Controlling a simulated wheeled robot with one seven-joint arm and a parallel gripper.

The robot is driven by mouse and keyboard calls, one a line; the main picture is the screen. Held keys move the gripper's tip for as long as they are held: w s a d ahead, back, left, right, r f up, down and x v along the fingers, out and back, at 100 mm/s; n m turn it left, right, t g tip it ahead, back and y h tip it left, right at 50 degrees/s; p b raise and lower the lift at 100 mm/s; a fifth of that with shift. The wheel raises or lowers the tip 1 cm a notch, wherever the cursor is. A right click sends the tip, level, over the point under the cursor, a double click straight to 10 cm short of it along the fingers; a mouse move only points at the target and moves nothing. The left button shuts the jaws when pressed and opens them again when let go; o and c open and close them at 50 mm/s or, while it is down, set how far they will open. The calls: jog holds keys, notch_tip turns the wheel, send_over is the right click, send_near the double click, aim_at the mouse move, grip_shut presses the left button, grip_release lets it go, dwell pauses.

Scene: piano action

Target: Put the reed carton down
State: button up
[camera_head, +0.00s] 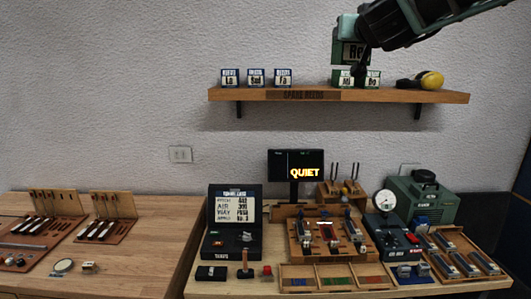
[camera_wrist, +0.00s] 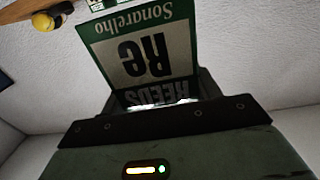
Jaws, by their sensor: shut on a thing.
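The reed carton (camera_head: 349,53) is green and white and marked "Re". It is in the air above the right part of the wall shelf (camera_head: 450,97), over the green cartons. In the wrist view the carton (camera_wrist: 142,55) fills the top middle, its "Sonarelho", "Re" and "REEDS" print upside down. My gripper (camera_head: 358,52) is shut on it; a dark finger shows against the carton in the head view. The fingertips are mostly hidden by the carton in the wrist view.
Green cartons "Mi" (camera_head: 342,78) and "Do" (camera_head: 373,79) stand on the shelf below. Blue cartons "La" (camera_head: 230,78), "Sol" (camera_head: 256,78) and "Fa" (camera_head: 283,78) stand left. Yellow-and-black ear defenders (camera_head: 430,80) lie right. Bare shelf shows between "Fa" and "Mi".

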jog(key=shift+h, duration=0.5)
jog(key=w+f, duration=0.1)
jog(key=f, duration=0.1)
jog(key=w+f, duration=0.1)
jog(key=f, duration=0.5)
jog(key=shift+w+a+b, duration=0.3)
jog(key=shift+w+a, duration=0.1)
notch_tip(320, 180, down, 35)
jog(key=s+m+g+h+b, duration=0.1)
jog(key=m+h+b, duration=0.2)
jog(key=h, duration=0.2)
jog(key=s+d+f+b, duration=0.1)
jog(key=s+d+f, duration=0.3)
jog(key=f, duration=0.5)
jog(key=s+d+f+b, duration=0.2)
jog(key=s+f, duration=0.4)
jog(key=f, duration=0.2)
jog(key=s+d+f+b, duration=0.1)
jog(key=s+d+f, duration=0.3)
jog(key=f, duration=0.5)
jog(key=s+d+f+n+y+b, duration=0.2)
jog(key=s+f+n+y, duration=0.1)
jog(key=s+y, duration=0.4)
jog(key=s+f, duration=0.1)
jog(key=s, duration=0.2)
jog(key=shift+s+d+f+n+t, duration=0.2)
jog(key=shift+d+f+n+t, duration=0.1)
jog(key=shift+d+n+t, duration=0.1)
jog(key=shift+w+r, duration=0.1)
jog(key=shift+r, duration=0.1)
